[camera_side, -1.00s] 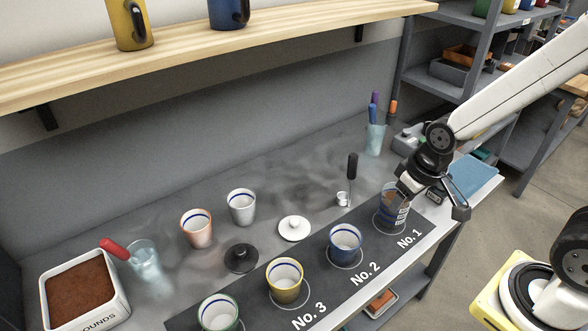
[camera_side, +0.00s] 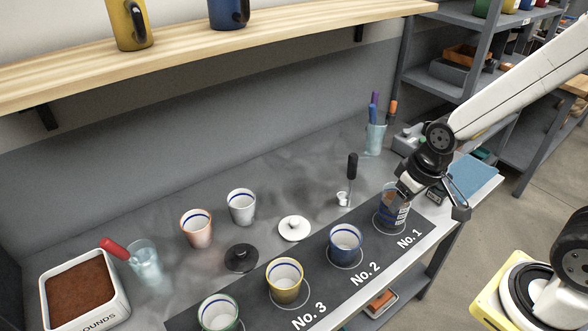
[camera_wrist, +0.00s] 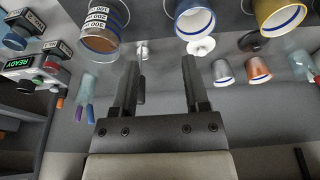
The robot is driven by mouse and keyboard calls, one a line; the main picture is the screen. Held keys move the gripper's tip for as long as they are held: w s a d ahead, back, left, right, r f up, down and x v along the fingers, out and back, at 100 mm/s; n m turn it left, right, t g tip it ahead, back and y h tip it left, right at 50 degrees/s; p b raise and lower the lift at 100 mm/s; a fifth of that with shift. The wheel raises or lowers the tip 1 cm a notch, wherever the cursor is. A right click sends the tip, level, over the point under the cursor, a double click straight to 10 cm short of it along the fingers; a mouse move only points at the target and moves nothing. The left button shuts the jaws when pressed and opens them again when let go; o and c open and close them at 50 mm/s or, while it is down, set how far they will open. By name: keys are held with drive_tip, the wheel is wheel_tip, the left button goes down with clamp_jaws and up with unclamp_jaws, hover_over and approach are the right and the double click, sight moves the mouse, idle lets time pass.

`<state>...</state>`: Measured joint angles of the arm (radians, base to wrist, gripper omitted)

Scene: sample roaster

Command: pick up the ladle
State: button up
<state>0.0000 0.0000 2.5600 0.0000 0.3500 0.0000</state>
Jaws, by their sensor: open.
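The ladle has a black handle (camera_side: 352,166) and a small pale metal bowl (camera_side: 343,198). There the ladle's bowl (camera_wrist: 142,48) shows beyond the left finger, which partly hides the dark handle (camera_wrist: 141,90). My gripper is apart from the ladle and overlaps the marked beaker (camera_side: 392,215) at No. 1 in the side view.
A blue-banded cup (camera_side: 345,243), a yellow cup (camera_side: 286,283) and a green cup (camera_side: 219,315) stand along the dark numbered mat (camera_side: 372,245). A white lid (camera_side: 294,228) and a pen holder (camera_side: 375,139) flank the ladle. A wooden shelf (camera_side: 270,45) hangs above.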

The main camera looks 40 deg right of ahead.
drive_tip(key=shift+o, duration=1.4)
drive_tip(key=shift+w, duration=0.1)
drive_tip(key=m+t+h, duration=0.1)
drive_tip(key=t+h, duration=0.1)
drive_tip(key=t, duration=0.7)
approach(357, 160)
drive_tip(key=w+f, duration=0.3)
drive_tip(key=shift+w+d+f+m+t, duration=0.1)
drive_tip(key=shift+w+d+m+t, duration=0.1)
drive_tip(key=shift+w+t, duration=0.2)
drive_tip(key=shift+w+d+f+m+t, duration=0.15)
drive_tip(key=shift+w+m+t, duration=0.1)
drive_tip(key=shift+t, duration=0.15)
